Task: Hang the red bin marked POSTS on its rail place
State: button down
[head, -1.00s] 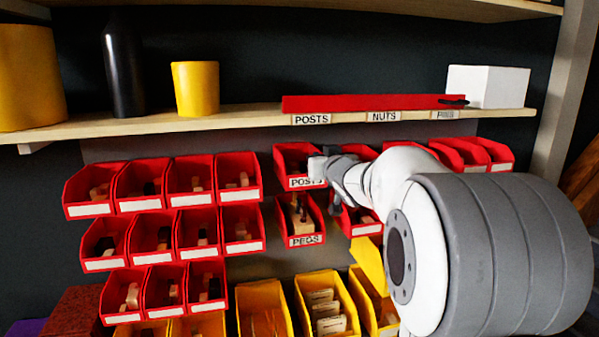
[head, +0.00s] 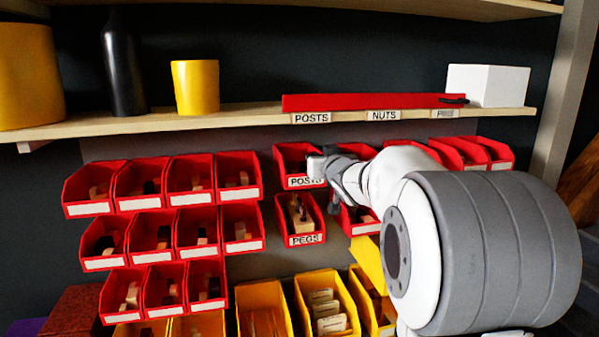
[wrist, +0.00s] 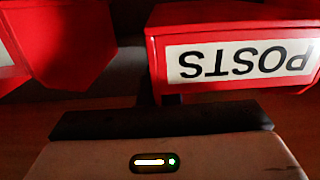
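The red bin marked POSTS (head: 292,155) is in the upper row, below the shelf tag reading POSTS (head: 311,118). It looks upright and level; its back is hidden, so I cannot tell whether it sits on the rail. My gripper (head: 317,168) is at the bin's front right corner, covering the right end of its label. In the wrist view, the POSTS bin (wrist: 230,88) fills the upper right with its label upside down, just beyond the dark gripper body. The fingertips are too hidden and dark to tell whether they are shut on the bin.
The red bin marked PEGS (head: 282,218) hangs directly below, with another red bin beside it, partly behind my arm. Several red bins (head: 240,190) hang to the left, past a narrow gap. Yellow bins (head: 263,290) are below. The shelf (head: 250,118) runs close above.

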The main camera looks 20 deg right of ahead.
jog(key=shift+f+b, duration=0.55)
jog(key=shift+f, duration=0.2)
jog(key=c, duration=1.6)
grip_release()
jog(key=shift+o, duration=0.2)
jog(key=s+b, duration=0.1)
jog(key=s, duration=0.7)
jog(key=s+a+f+g+b, duration=0.1)
jog(key=s+a+f+g, duration=0.3)
jog(key=s+f, duration=0.4)
jog(key=s+a+f+g+b, duration=0.1)
jog(key=s+a+f+g, duration=0.3)
jog(key=s+f, duration=0.5)
jog(key=s+a+f+g+b, duration=0.1)
jog(key=s+a+f+g, duration=0.3)
jog(key=s, duration=0.9)
notch_tip(320, 180, down, 5)
jog(key=shift+s+r+g, duration=0.15)
jog(key=shift+g, duration=0.85)
jog(key=shift+a, duration=0.1)
